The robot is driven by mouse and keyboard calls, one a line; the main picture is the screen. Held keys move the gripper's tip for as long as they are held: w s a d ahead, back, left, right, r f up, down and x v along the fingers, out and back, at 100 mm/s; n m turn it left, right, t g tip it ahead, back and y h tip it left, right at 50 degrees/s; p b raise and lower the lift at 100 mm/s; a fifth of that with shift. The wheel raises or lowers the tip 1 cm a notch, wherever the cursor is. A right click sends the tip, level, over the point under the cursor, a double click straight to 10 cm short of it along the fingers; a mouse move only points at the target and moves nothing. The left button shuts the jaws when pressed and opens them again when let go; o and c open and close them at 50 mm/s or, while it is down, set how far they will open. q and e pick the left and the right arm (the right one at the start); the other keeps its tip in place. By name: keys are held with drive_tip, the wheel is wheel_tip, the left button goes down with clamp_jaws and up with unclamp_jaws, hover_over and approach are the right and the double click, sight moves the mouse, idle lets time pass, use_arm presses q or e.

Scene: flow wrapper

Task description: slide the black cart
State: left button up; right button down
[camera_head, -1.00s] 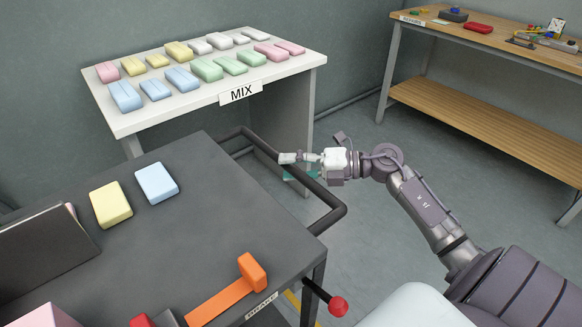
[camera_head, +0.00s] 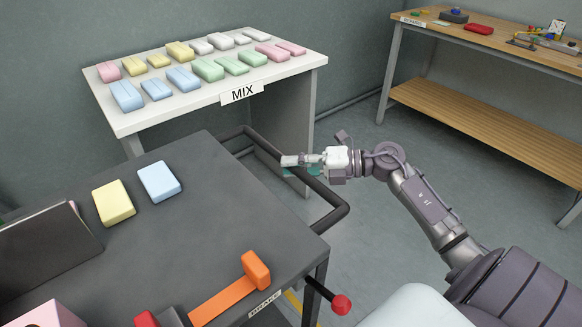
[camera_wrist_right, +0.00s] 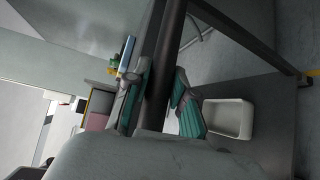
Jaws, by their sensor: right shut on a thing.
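The black cart (camera_head: 215,215) fills the lower left of the head view, with a dark push bar (camera_head: 331,221) along its right side. My right gripper (camera_head: 300,164) is at the push bar, about midway along it. In the right wrist view the dark bar (camera_wrist_right: 160,88) runs between the teal-padded fingers of my right gripper (camera_wrist_right: 158,102), which is shut on it. Part of the bar is hidden by the fingers. My left gripper is not in view.
The cart carries a yellow block (camera_head: 114,203), a blue block (camera_head: 159,181) and an orange brake lever (camera_head: 228,296). A red knob (camera_head: 341,305) sticks out at its corner. A white MIX table (camera_head: 300,78) stands close behind. A wooden workbench (camera_head: 480,118) is back right. Floor between is clear.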

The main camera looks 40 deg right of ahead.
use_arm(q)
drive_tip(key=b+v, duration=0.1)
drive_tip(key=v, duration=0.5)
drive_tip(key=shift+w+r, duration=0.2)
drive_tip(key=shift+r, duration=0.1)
use_arm(e)
drive_tip(key=d, duration=0.7)
drive_tip(key=shift+w+d, duration=0.3)
drive_tip(key=c, duration=1.3)
unclamp_jaws()
drive_tip(key=shift+r, duration=0.1)
drive_tip(key=o, duration=0.3)
drive_tip(key=shift+d, duration=0.1)
drive_tip(key=shift+o, duration=0.2)
drive_tip(key=shift+s, duration=0.1)
drive_tip(key=v, duration=1.2)
